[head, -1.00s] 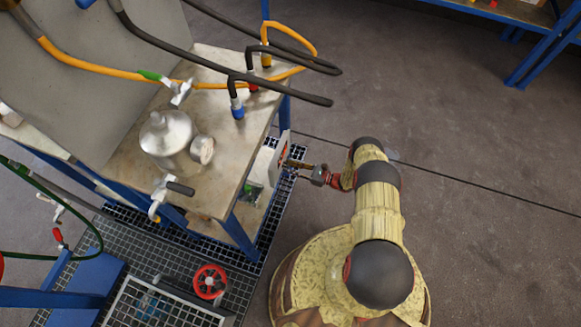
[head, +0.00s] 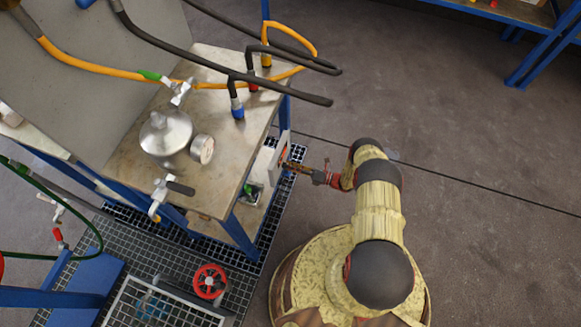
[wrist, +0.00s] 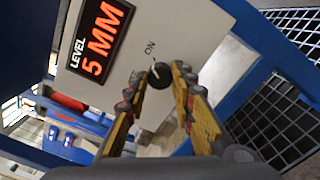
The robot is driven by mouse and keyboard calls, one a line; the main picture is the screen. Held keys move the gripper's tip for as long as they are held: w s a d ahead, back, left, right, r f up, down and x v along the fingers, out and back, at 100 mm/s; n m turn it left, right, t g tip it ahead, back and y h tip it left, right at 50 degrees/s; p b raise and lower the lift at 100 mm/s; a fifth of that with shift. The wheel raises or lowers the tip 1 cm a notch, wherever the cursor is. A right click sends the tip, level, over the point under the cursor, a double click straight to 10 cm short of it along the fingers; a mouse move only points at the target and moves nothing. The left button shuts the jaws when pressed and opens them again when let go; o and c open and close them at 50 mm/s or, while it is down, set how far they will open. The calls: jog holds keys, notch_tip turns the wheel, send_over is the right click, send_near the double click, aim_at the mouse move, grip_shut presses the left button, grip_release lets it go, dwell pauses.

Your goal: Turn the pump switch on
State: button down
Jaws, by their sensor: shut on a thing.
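The pump switch is a round black knob (wrist: 160,75) with a white pointer mark, on a pale panel (wrist: 180,28). The word ON is printed beside it; the mark points roughly towards that word, though its exact angle is hard to read. My gripper (wrist: 155,88) has its yellow-and-black fingers on either side of the knob, shut on it. In the head view my gripper (head: 291,166) reaches left to the panel box (head: 268,162) at the bench's right side; the knob is too small to tell there.
The panel's display (wrist: 101,35) reads LEVEL 5 MM. The bench (head: 125,160) carries a metal vessel (head: 166,133), with hoses above. A blue leg (head: 240,242) and a red handwheel (head: 209,281) are near. The floor to the right is open.

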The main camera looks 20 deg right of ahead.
jog(key=shift+m, duration=1.2)
jog(key=shift+d, duration=0.1)
jog(key=c, duration=1.5)
grip_release()
jog(key=v, duration=1.2)
